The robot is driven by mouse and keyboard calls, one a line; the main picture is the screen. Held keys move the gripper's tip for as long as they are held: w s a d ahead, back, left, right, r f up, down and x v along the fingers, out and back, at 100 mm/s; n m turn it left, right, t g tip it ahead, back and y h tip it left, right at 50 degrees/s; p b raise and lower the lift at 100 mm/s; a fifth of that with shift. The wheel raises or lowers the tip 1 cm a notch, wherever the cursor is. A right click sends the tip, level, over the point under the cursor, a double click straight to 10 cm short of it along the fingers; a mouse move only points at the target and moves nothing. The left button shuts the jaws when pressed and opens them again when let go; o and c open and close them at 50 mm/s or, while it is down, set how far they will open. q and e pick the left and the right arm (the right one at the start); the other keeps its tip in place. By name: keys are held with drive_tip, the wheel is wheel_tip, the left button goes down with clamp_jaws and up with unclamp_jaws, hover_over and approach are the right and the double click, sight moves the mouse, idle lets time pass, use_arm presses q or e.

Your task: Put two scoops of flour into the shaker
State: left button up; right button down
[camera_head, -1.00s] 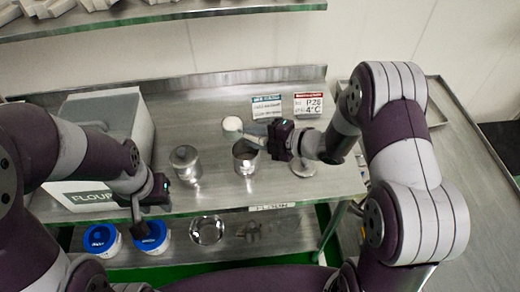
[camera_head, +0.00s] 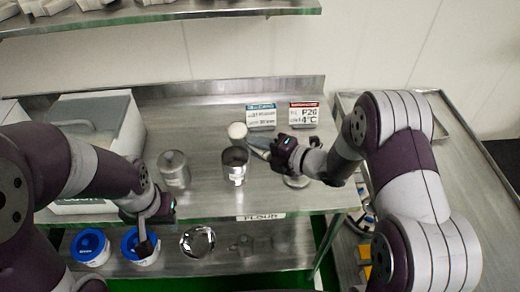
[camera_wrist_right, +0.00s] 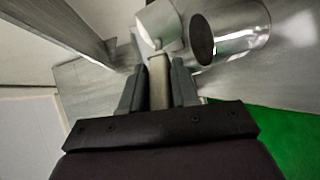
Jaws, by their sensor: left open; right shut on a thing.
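The shaker is probably the open metal cup (camera_head: 235,172) standing upright on the steel table; it also shows in the right wrist view (camera_wrist_right: 240,32). My right gripper (camera_head: 270,150) is just right of it, shut on a slim pale handle (camera_wrist_right: 158,82), apparently the scoop's. A small white rounded piece (camera_head: 237,131) is beside the cup's far rim. In the right wrist view it lines up with the handle's tip; I cannot tell whether they join. Flour inside the cup or scoop cannot be seen. My left gripper (camera_head: 145,235) is open in front of the table, above blue-lidded tubs.
A lidded metal canister (camera_head: 173,170) stands left of the cup. A large pale bin (camera_head: 125,110) is at the table's left, partly behind my left arm. Two signs (camera_head: 262,117) stand at the back. Blue-lidded tubs (camera_head: 92,247) and a shiny bowl (camera_head: 197,242) sit on the lower shelf.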

drive_tip(key=shift+s+f+n+t+b, duration=0.1)
drive_tip(key=shift+f+n+t+b, duration=0.4)
drive_tip(key=shift+b, duration=0.65)
drive_tip(key=shift+w+d+f+n+t+y+b, duration=0.1)
drive_tip(key=shift+f+n+t+y+b, duration=0.55)
drive_tip(key=shift+n+b, duration=4.1)
drive_tip(key=shift+w+a+f+n+t+y+b, duration=0.15)
drive_tip(key=shift+f+n+y+b, duration=1.05)
drive_tip(key=shift+b, duration=7.15)
drive_tip(key=shift+d+f+n+t+y+b, duration=0.15)
drive_tip(key=shift+f+n+t+y+b, duration=0.5)
drive_tip(key=shift+n+b, duration=4.1)
drive_tip(key=m+b, duration=0.3)
drive_tip(key=shift+f+g+b, duration=0.25)
drive_tip(key=shift+f+b, duration=0.05)
